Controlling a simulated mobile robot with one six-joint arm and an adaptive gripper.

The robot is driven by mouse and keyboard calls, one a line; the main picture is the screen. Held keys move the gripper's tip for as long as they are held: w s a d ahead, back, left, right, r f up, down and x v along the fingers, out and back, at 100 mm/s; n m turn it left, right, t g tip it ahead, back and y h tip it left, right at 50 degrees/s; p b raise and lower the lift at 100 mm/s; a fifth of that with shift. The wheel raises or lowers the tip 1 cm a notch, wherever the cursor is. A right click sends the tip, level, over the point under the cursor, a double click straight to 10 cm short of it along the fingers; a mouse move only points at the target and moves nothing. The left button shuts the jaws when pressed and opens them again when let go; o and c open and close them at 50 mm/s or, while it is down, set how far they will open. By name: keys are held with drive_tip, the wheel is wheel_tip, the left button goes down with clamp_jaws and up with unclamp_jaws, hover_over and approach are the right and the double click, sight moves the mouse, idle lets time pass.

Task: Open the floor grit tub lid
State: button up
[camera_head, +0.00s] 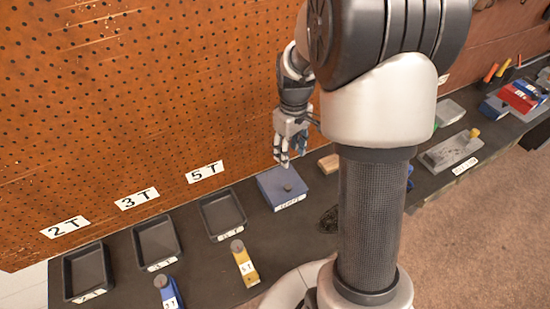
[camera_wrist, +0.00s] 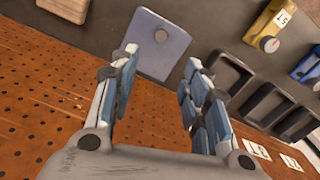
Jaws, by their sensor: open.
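A blue lidded box with a dark round knob on top (camera_head: 276,182) stands on the dark bench against the pegboard. It looks like the grit tub, but the label on its front is too small to read. Its lid lies flat and looks closed. In the wrist view the blue lid (camera_wrist: 157,57) shows beyond the fingertips, with the knob near its upper middle. My gripper (camera_head: 291,163) is open and empty, pointing down just above the lid's back part, apart from the knob. The open fingers also show in the wrist view (camera_wrist: 163,60).
Dark trays (camera_head: 222,215) marked 2T, 3T and 5T stand left of the box. A yellow tool (camera_head: 244,262) and a blue one (camera_head: 169,292) lie before them. A wooden block (camera_head: 329,163) lies close right. The pegboard (camera_head: 150,100) rises directly behind.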

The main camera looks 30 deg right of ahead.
sight(287, 186)
wheel_tip(287, 186, down, 17)
drive_tip(key=b, duration=0.5)
drive_tip(key=shift+s+a+f, duration=0.1)
drive_tip(key=shift+s, duration=0.05)
clamp_jaws()
idle(0.3)
